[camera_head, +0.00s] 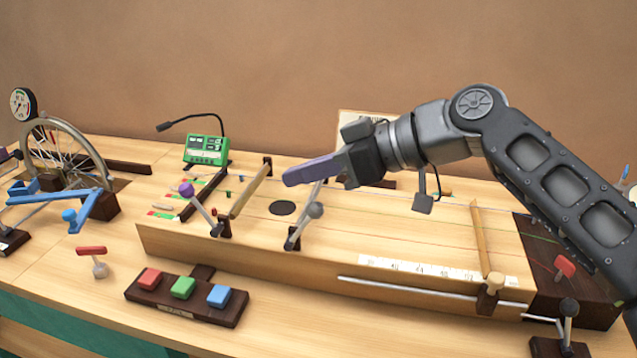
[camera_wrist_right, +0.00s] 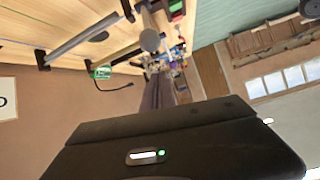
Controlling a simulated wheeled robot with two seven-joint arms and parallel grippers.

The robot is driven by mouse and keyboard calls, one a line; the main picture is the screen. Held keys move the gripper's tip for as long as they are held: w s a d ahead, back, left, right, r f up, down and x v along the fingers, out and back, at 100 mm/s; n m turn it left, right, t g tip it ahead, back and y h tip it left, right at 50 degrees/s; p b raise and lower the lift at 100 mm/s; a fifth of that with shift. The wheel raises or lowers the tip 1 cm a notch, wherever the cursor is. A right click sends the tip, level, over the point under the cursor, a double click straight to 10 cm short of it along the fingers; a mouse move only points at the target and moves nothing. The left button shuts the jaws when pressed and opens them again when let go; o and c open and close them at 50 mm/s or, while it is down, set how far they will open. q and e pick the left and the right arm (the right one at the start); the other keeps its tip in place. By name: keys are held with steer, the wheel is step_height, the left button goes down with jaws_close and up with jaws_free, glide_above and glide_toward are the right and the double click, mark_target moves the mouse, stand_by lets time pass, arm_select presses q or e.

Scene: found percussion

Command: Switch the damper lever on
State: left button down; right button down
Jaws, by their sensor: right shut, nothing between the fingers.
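Two knobbed levers stand at the front edge of the long wooden sound box (camera_head: 420,235). One has a grey ball knob (camera_head: 315,210) and sits beside a metal bar that crosses the box; the other has a purple knob (camera_head: 187,189). No readable label shows which is the damper lever. My right gripper (camera_head: 290,178) is shut and empty, its purple fingers pointing left above the box, up and behind the grey knob. In the right wrist view the grey knob (camera_wrist_right: 150,40) appears beyond the fingers (camera_wrist_right: 154,95), apart from them. My left gripper is not in view.
A wooden bar (camera_head: 250,190) crosses the box. A green meter (camera_head: 205,150) with a gooseneck stands behind. In front lies a block with red, green and blue buttons (camera_head: 183,288).

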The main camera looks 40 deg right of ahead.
steer(key=p+v, duration=0.1)
steer(key=v, duration=0.9)
steer(key=shift+w+r, duration=0.15)
steer(key=shift+r, duration=0.15)
